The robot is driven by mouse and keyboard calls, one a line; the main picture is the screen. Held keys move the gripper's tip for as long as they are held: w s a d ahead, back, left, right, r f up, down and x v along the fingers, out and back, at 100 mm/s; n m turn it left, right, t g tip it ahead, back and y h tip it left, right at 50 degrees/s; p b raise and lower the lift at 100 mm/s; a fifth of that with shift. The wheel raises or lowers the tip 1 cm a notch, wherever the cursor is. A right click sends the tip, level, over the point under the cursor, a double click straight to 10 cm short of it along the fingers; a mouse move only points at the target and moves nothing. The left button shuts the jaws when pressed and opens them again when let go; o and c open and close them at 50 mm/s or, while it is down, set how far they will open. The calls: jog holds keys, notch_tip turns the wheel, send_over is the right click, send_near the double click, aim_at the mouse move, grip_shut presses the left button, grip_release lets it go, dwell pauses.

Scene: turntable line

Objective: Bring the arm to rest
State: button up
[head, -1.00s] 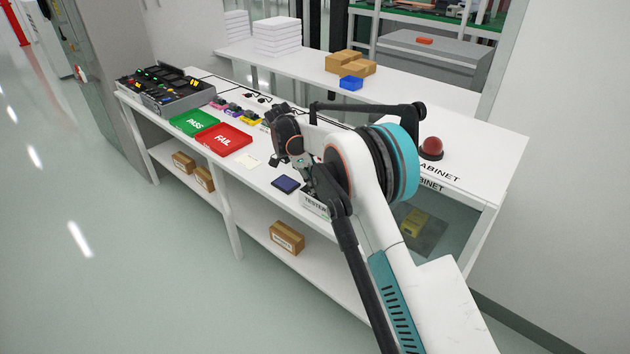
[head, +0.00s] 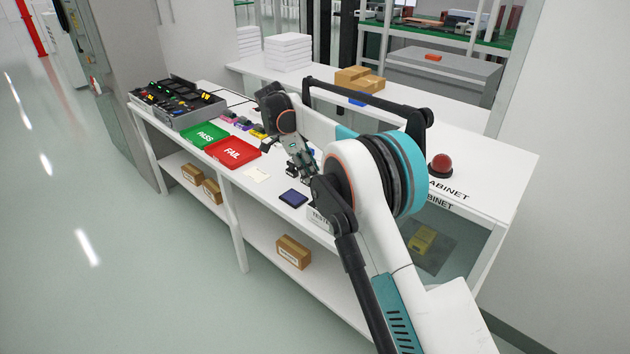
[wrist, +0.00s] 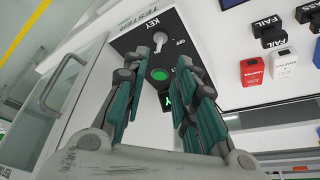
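My gripper (wrist: 168,62) is open and empty in the wrist view, with its two teal-padded fingers apart. Between and beyond the fingers is the dark tester panel (wrist: 130,42), with a key (wrist: 150,48) in its switch and a lit green button (wrist: 159,74). I see no contact with the panel. In the head view my gripper (head: 300,163) is above the front part of the white bench (head: 262,190), with my bent arm behind it. The fingertips are small there and partly hidden by my arm.
A green PASS tray (head: 205,136) and a red FAIL tray (head: 232,152) lie left of my gripper. A dark blue pad (head: 293,197) lies near the bench edge. A red dome button (head: 440,164) stands right of my arm. The floor at left is clear.

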jog(key=shift+a+r, duration=0.15)
jog(key=shift+r, duration=0.3)
